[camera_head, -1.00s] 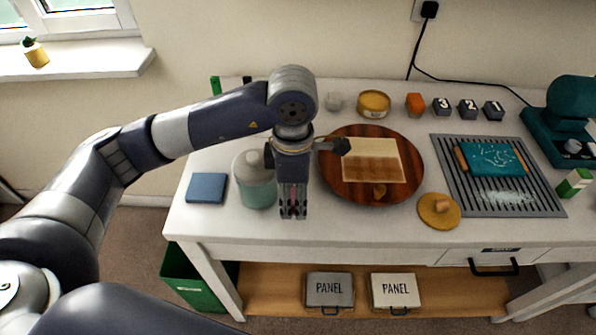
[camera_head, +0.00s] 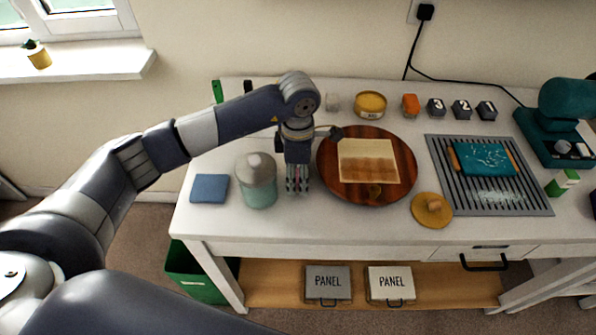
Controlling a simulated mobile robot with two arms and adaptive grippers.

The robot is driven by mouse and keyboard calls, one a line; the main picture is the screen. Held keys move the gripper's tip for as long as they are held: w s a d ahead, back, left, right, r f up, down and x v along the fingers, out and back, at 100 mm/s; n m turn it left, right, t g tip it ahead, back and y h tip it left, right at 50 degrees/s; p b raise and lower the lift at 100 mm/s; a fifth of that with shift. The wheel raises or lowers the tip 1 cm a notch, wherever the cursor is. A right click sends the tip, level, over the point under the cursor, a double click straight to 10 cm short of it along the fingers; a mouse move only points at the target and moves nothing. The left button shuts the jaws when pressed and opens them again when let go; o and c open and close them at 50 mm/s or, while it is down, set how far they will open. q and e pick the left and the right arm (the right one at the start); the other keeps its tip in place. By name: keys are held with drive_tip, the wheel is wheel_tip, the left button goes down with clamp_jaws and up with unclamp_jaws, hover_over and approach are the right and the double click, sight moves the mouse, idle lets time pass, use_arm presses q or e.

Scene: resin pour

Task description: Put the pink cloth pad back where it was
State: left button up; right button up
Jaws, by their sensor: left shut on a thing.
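My left gripper (camera_head: 297,186) points down over the white table, between the teal jar and the round wooden board. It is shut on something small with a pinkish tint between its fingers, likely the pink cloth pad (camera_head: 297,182). The fingers hide most of it, and I cannot tell whether it touches the table. A blue cloth pad (camera_head: 209,188) lies flat at the table's left end. My right gripper is not in view.
The teal jar (camera_head: 257,187) with a grey lid stands just left of the gripper. The wooden board (camera_head: 340,187) bearing a striped panel (camera_head: 369,160) is close on the right. A yellow lid (camera_head: 431,211) lies near the front edge. A green bin (camera_head: 190,275) stands below left.

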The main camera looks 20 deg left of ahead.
sight(298, 175)
use_arm(q)
drive_tip(key=shift+f, duration=0.15)
drive_tip(key=o, duration=0.9)
drive_tip(key=shift+o, duration=0.2)
drive_tip(key=shift+r, duration=0.3)
wheel_tip(298, 175, up, 12)
drive_tip(key=b, duration=0.2)
drive_tip(key=shift+f, duration=0.15)
